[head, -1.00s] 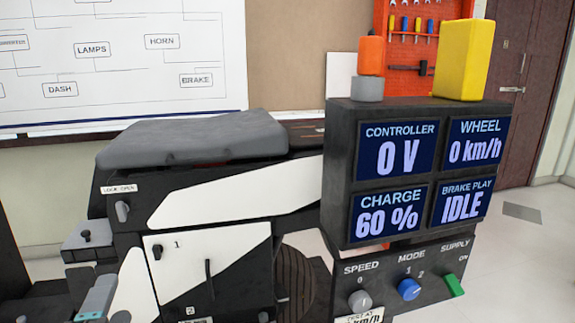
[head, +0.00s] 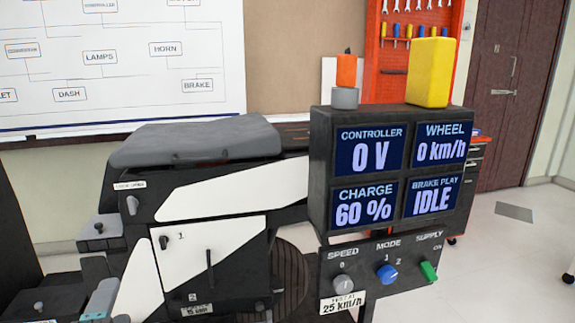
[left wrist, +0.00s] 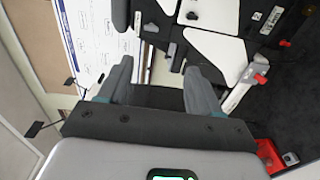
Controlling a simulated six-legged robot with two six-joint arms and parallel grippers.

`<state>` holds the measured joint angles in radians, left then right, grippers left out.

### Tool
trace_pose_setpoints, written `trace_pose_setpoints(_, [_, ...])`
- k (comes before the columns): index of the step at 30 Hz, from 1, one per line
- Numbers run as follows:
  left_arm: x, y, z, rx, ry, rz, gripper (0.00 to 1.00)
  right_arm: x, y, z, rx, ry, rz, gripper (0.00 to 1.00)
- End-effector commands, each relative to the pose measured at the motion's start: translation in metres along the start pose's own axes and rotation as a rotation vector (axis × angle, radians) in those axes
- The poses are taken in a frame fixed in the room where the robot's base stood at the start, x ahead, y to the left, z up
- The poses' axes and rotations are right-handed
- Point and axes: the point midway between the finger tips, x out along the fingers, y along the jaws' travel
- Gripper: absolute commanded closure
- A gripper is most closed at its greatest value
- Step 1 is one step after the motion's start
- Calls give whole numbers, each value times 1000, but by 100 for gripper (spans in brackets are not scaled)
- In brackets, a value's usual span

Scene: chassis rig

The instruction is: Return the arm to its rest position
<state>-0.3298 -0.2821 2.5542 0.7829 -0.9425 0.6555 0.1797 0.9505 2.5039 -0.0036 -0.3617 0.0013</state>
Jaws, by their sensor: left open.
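My left gripper (head: 101,299) shows only in part at the lower left of the head view, as a grey and teal piece at the bottom edge. In the left wrist view my left gripper (left wrist: 157,76) shows two grey fingers spread apart with nothing held between them. Beyond the fingers the white and black panels of the chassis rig (left wrist: 215,52) appear at a steep tilt. My right gripper is in neither view.
The rig carries a grey seat (head: 195,140) and a display box (head: 318,165) reading 0 V, 0 km/h, 60 % and IDLE. A switch panel (head: 375,290) sits below it. A yellow block (head: 428,72) and an orange and grey piece (head: 346,80) stand on top. Floor at right is open.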

Motion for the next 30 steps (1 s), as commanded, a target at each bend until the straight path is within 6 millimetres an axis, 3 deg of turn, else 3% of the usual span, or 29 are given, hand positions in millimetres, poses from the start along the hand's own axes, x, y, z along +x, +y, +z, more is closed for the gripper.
trace_pose_setpoints(2, [7, 5, 0, 25, 11, -41, 36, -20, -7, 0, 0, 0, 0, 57])
trace_pose_setpoints(11, [34, -20, 4, 159, 28, -245, 36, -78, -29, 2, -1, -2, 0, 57])
trace_pose_setpoints(14, [41, -38, 9, 237, -1, -356, 36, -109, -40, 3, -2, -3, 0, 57])
trace_pose_setpoints(17, [40, -68, 17, 356, -84, -517, 36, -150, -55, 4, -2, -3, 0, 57])
trace_pose_setpoints(20, [20, -113, 27, 491, -239, -706, 36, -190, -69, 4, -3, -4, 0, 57])
trace_pose_setpoints(24, [-40, -174, 46, 654, -557, -933, 36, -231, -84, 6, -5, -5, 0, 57])
trace_pose_setpoints(27, [-93, -207, 62, 748, -831, -1026, 36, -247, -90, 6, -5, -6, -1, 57])
trace_pose_setpoints(30, [-134, -231, 78, 835, -1092, -1031, 36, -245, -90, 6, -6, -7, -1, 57])
